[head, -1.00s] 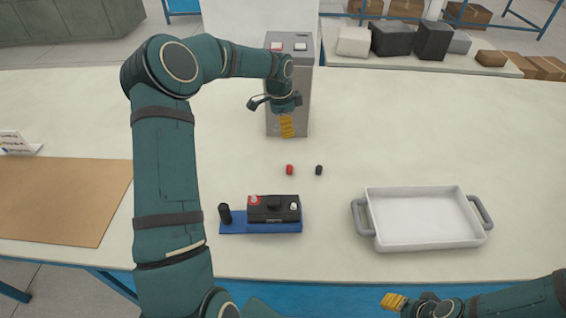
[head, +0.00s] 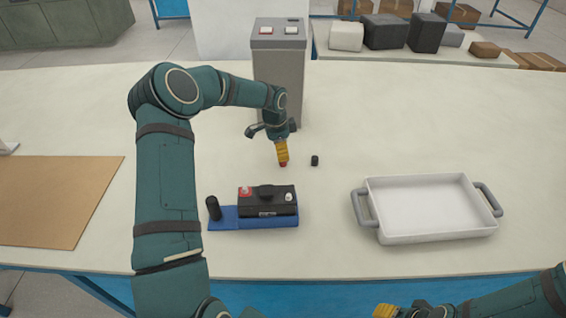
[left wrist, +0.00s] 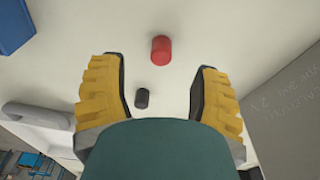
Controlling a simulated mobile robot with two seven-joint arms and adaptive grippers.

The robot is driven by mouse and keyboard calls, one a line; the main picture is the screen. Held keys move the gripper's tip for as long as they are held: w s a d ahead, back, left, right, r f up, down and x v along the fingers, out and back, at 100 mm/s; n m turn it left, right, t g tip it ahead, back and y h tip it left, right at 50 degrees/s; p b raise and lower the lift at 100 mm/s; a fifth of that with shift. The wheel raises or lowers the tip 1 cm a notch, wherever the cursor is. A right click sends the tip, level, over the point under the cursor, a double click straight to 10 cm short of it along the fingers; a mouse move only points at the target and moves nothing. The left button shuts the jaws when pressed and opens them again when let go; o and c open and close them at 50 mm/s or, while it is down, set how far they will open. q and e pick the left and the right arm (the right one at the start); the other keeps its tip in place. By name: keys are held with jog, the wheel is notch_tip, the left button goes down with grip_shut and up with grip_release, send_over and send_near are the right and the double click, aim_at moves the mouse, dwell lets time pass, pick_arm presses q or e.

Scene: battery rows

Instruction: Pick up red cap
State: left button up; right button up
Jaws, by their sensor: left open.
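The red cap (head: 283,164) stands on the pale table, mostly hidden behind my left gripper's fingers in the head view. In the left wrist view the red cap (left wrist: 160,50) shows whole, ahead of the gap between the fingers. My left gripper (head: 282,154) points down right at the cap. It is open and empty; its yellow fingers (left wrist: 158,85) are wide apart in the left wrist view. My right gripper (head: 384,311) is at the bottom edge of the head view, partly cut off, and its jaws cannot be made out.
A black cap (head: 315,160) stands just right of the red one. A black battery (head: 268,202) on a blue base (head: 224,219) is in front. A white tray (head: 371,183) is at right. A grey box (head: 280,62) stands behind my gripper. A brown mat lies left.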

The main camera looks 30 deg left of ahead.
pick_arm(q)
jog(key=shift+w+d+f+b, duration=0.1)
jog(key=shift+f+b, duration=0.1)
jog(key=shift+f, duration=0.7)
jog(key=shift+w+d+f+b, duration=0.1)
jog(key=shift+w+f+b, duration=0.05)
jog(key=shift+f, duration=0.75)
jog(key=shift+w+f+b, duration=0.1)
jog(key=shift+f+b, duration=0.1)
jog(key=shift+f, duration=0.7)
jog(key=c, duration=0.9)
